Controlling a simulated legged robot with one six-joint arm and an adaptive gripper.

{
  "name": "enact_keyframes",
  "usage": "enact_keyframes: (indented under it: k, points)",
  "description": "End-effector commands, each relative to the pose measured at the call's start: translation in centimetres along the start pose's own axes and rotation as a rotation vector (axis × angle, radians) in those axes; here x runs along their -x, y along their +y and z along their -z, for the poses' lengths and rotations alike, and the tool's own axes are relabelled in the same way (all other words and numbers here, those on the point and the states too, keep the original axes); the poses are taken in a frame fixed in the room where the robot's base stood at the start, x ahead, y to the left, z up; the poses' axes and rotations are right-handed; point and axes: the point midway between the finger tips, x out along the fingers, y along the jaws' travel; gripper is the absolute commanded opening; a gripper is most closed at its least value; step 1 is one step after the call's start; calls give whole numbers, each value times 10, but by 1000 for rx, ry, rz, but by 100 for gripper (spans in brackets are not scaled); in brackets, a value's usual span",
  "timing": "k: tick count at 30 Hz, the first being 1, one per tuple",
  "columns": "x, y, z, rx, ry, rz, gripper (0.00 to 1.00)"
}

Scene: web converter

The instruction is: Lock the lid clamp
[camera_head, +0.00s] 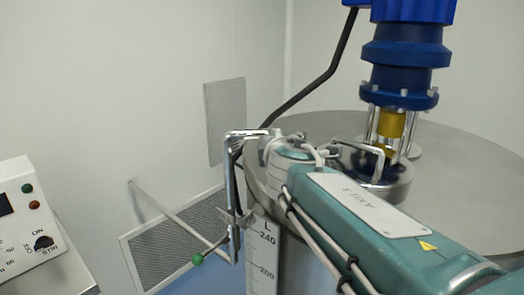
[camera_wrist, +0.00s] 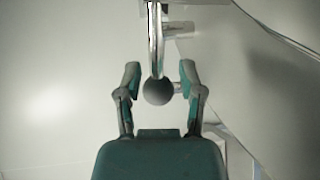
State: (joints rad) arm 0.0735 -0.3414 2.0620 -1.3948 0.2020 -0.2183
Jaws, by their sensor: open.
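A chrome clamp (camera_head: 232,185) stands at the left rim of the tank's round steel lid (camera_head: 465,150). Its upper end bends over the rim, and a thin lever with a green ball end (camera_head: 197,259) sticks out low on the left. In the wrist view my gripper (camera_wrist: 160,75) is open, with one finger on each side of a dark round knob (camera_wrist: 158,91) at the end of a shiny metal rod (camera_wrist: 155,40). Gaps show between the knob and both fingers. I cannot tell which part of the clamp this knob is. In the head view my arm hides the gripper.
A blue motor (camera_head: 405,50) on a yellow coupling (camera_head: 390,125) rises from the lid, with a black cable beside it. A control box (camera_head: 30,220) stands at the lower left. A grated wall vent (camera_head: 170,245) is behind the clamp. The wall area at upper left is clear.

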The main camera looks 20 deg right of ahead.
Motion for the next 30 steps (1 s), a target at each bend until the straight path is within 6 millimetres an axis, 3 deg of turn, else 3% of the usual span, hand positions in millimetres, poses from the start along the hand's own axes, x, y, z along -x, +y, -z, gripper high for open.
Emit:
enact_keyframes:
  k: [12,18,30]
  points:
    - [73,0,2,-1,3,-2,50]
    - [100,-1,2,2,4,0,50]
    - [108,-2,2,2,2,3,50]
